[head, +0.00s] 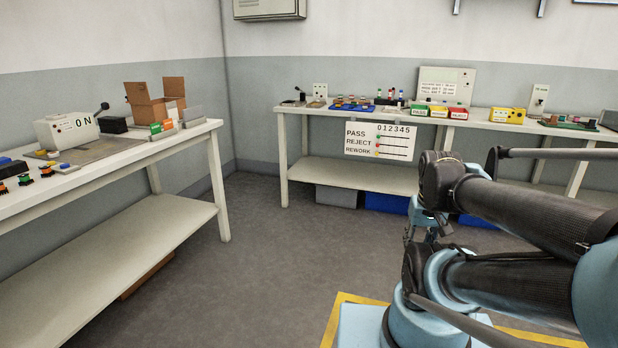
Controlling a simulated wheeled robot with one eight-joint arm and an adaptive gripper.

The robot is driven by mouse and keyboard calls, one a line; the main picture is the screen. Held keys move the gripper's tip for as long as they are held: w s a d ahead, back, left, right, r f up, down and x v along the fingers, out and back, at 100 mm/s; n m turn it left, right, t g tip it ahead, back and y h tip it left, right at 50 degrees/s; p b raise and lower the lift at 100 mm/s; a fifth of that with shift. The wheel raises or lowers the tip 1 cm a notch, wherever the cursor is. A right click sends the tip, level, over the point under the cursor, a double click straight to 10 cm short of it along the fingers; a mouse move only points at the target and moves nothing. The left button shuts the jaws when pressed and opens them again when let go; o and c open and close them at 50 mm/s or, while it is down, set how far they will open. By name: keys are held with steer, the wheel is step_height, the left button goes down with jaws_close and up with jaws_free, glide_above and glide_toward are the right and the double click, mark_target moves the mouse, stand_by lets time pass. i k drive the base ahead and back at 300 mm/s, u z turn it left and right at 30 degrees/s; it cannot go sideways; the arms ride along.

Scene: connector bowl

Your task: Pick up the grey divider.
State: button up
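A small upright grey panel (192,116), which looks like the grey divider, is at the right end of the left bench (110,160). It stands beside the green and orange blocks (160,128) and the open cardboard box (157,103). It is too small here to make out its details. My arm fills the right side of the view, far from that bench. Part of my gripper (424,226) seems to show below the black arm joint, and the rest is hidden. I cannot tell whether its fingers are open or shut, and I see nothing held.
The left bench also bears a grey lever machine (67,130), a black box (113,125) and small connectors (25,179). The grey floor (265,270) between the benches is clear.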

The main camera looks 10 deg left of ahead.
mark_target(189, 114)
steer(key=i, duration=2.6)
steer(key=u, duration=2.7)
steer(key=i, duration=1)
steer(key=z, duration=0.05)
